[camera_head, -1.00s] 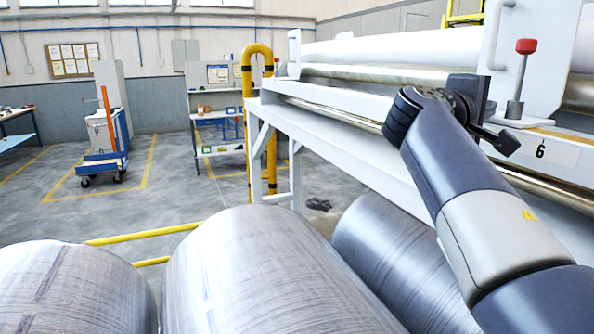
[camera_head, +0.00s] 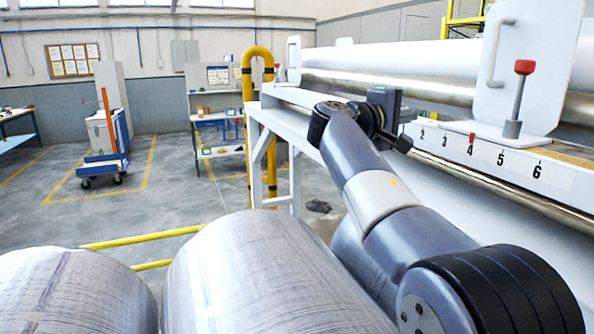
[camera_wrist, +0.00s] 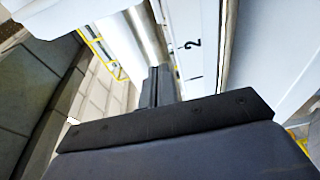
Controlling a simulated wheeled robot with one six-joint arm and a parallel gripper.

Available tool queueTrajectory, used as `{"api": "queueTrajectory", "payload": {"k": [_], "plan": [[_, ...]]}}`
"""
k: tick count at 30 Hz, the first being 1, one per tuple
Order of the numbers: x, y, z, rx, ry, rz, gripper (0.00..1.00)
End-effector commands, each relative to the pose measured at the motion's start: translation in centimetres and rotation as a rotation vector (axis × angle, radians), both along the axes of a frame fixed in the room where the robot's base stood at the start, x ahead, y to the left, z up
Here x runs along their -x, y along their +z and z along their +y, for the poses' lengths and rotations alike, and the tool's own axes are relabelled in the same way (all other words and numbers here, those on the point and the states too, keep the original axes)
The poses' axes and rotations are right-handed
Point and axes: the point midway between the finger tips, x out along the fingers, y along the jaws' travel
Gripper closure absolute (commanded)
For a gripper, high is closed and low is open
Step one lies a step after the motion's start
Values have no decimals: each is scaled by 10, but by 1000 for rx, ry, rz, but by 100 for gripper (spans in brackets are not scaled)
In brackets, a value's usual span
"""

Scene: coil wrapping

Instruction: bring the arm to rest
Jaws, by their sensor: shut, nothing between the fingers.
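My arm reaches up from the lower right of the head view, its wrist in front of the wrapping machine's white frame (camera_head: 287,118). My gripper (camera_head: 402,144) is at the wrist's far right side, small and dark, clear of the lever with the red knob (camera_head: 517,100). In the wrist view my gripper's dark fingers (camera_wrist: 158,84) are together with nothing between them. The white scale strip (camera_wrist: 195,45) with a "2" passes beyond them.
Large wrapped coils (camera_head: 262,275) lie in front, close to my arm. A numbered scale (camera_head: 487,157) with a red mark runs along the machine. A yellow rail (camera_head: 248,90) stands at its far end. Open floor (camera_head: 180,215) is to the left, with a blue cart (camera_head: 103,160).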

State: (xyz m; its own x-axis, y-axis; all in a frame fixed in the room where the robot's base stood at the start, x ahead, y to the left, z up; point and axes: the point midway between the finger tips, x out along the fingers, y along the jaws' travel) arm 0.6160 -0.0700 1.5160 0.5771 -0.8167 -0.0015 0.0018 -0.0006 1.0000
Motion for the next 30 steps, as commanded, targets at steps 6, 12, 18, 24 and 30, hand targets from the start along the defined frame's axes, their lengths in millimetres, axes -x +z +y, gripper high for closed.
{"api": "queueTrajectory", "payload": {"k": [6,12,18,24,30], "plan": [[26,-2,35,0,3,-1,100],[40,-1,55,-1,1,-1,100],[46,0,62,0,-1,0,100],[46,1,62,0,-1,0,100],[47,1,59,-3,-2,-2,100]]}}
